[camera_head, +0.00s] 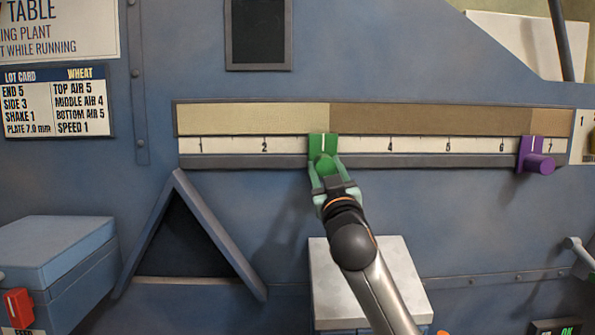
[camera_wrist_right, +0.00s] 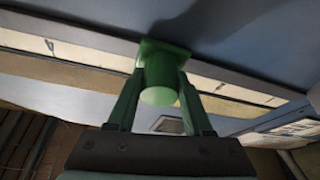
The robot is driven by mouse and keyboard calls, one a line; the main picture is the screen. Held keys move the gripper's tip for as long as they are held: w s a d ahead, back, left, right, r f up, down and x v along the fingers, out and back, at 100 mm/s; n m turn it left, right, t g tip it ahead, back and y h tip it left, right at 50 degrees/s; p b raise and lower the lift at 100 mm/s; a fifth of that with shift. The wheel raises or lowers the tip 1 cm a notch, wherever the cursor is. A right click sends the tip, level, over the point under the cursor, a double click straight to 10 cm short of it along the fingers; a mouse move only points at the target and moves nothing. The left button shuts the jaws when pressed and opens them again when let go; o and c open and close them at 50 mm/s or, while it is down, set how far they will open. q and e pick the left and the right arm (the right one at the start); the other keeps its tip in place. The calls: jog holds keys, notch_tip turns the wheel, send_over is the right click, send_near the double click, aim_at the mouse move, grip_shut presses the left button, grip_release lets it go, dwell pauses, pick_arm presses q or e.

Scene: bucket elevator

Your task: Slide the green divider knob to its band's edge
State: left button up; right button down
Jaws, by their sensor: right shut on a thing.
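The green divider knob (camera_head: 322,145) sits on the scale rail (camera_head: 235,161), between the marks 2 and 4, covering where 3 would be. Its white line is just left of the border between the pale band (camera_head: 252,118) and the brown band (camera_head: 430,118) above the scale. My right gripper (camera_head: 325,172) is shut on the knob from below and in front. In the right wrist view the round green knob (camera_wrist_right: 159,82) is between the two fingers. My left gripper is not in view.
A purple divider knob (camera_head: 537,158) sits on the same rail near 7. A triangular frame (camera_head: 228,252) with a dark opening and a pale box (camera_head: 400,270) are below the rail. The rail between the two knobs is clear.

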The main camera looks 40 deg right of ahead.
jog(key=shift+s+d+f, duration=0.1)
jog(key=shift+s+d, duration=0.3)
jog(key=shift+d, duration=0.2)
jog(key=shift+c, duration=1.5)
grip_release()
jog(key=b+v, duration=0.2)
jog(key=v, duration=1)
jog(key=shift+s, duration=0.2)
jog(key=shift+a, duration=0.1)
